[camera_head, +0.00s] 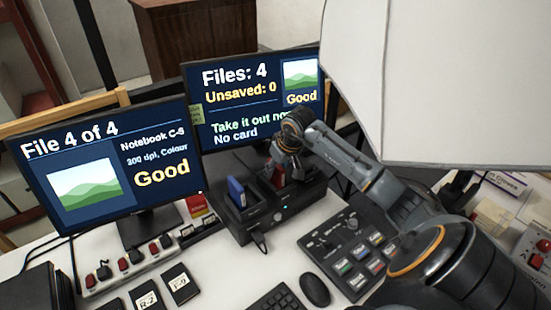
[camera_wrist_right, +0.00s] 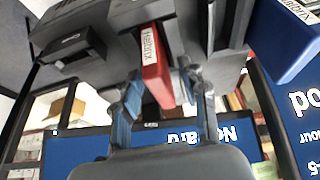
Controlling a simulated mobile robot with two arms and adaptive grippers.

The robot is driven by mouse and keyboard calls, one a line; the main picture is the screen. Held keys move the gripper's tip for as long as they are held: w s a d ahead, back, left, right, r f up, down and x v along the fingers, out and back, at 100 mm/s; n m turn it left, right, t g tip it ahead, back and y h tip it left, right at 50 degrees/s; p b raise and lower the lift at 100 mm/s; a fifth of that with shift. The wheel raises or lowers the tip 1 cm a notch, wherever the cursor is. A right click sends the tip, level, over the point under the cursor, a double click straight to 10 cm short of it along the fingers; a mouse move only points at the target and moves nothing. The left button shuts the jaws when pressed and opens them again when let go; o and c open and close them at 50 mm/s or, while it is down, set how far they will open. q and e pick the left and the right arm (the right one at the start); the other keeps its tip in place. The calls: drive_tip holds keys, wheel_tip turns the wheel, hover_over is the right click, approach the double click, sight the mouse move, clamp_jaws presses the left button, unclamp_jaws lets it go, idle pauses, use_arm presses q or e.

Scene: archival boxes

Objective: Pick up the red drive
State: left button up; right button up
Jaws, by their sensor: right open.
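The red drive (camera_head: 277,174) stands upright in a slot of the black dock (camera_head: 262,212) on the desk. It also shows in the right wrist view (camera_wrist_right: 154,65), with a white label on its edge. My right gripper (camera_head: 287,170) is open at the drive and partly hides it in the head view. In the wrist view the fingers (camera_wrist_right: 160,78) are on either side of the drive, with a visible gap on the right side. My left gripper is not in view.
A blue drive (camera_head: 236,191) stands in the dock to the left. Two monitors (camera_head: 105,170) (camera_head: 255,95) stand behind. A control panel (camera_head: 350,250), a mouse (camera_head: 314,290) and a keyboard (camera_head: 268,302) lie in front. A large white panel (camera_head: 440,80) fills the upper right.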

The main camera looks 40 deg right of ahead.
drive_tip(key=shift+x, duration=0.75)
drive_tip(key=c, duration=0.9)
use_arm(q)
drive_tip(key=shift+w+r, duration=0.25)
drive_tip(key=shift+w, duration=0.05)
use_arm(e)
clamp_jaws()
drive_tip(key=shift+r, duration=0.1)
